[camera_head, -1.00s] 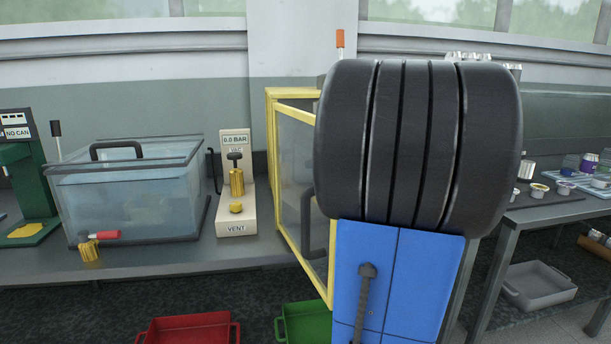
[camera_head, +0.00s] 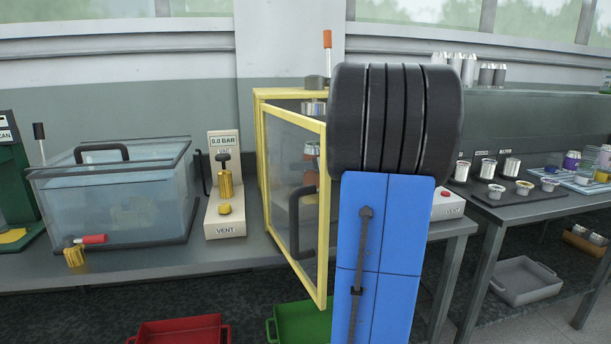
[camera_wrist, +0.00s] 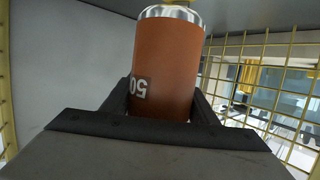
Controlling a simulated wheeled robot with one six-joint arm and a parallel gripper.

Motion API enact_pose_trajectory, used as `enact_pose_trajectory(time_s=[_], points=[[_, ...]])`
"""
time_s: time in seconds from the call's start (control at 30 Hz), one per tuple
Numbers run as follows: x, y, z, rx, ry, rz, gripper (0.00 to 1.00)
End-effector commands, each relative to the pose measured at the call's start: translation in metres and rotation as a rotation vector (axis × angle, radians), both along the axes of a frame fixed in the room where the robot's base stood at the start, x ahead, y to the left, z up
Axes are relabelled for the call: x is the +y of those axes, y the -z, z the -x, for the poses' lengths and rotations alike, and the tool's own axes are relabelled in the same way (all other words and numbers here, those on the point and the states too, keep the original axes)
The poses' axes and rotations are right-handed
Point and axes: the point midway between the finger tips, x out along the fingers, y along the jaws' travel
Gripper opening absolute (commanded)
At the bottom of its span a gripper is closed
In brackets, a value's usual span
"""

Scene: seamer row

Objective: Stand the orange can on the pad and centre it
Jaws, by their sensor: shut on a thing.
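The orange can (camera_wrist: 166,65) is between the dark fingers of my gripper (camera_wrist: 162,104) in the wrist view. It has a shiny metal end and a label reading 50, which appears upside down. A yellowish part shows at the picture's top, by the can's metal end; whether they touch is unclear. In the head view, a yellow-framed enclosure (camera_head: 262,150) has its clear door (camera_head: 290,190) swung open. Something orange (camera_head: 311,150) shows faintly through that door. My arm hides the gripper there. I cannot make out the pad.
Yellow mesh (camera_wrist: 285,75) lies close on the right in the wrist view. In the head view, a clear water tank (camera_head: 115,200) and a vent stand (camera_head: 225,215) are left of the enclosure. A red tray (camera_head: 180,330) and a green tray (camera_head: 300,322) lie below.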

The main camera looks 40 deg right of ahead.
Motion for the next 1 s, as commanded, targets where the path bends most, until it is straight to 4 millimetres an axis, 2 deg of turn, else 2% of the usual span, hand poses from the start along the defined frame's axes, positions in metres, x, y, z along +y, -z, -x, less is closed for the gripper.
enact_pose_trajectory(time_s=[0.3, 0.77, 0.8, 0.87, 1.0], points=[[-0.001, 0.034, -0.002, 0.0, 0.0, -0.001, 0.14], [-0.002, 0.04, -0.003, -0.001, 0.0, 0.0, 0.14], [-0.002, 0.041, -0.003, 0.0, 0.0, 0.0, 0.61], [-0.002, 0.04, -0.003, 0.0, 0.0, 0.0, 0.72], [-0.002, 0.04, -0.003, 0.0, 0.0, 0.0, 0.72]])
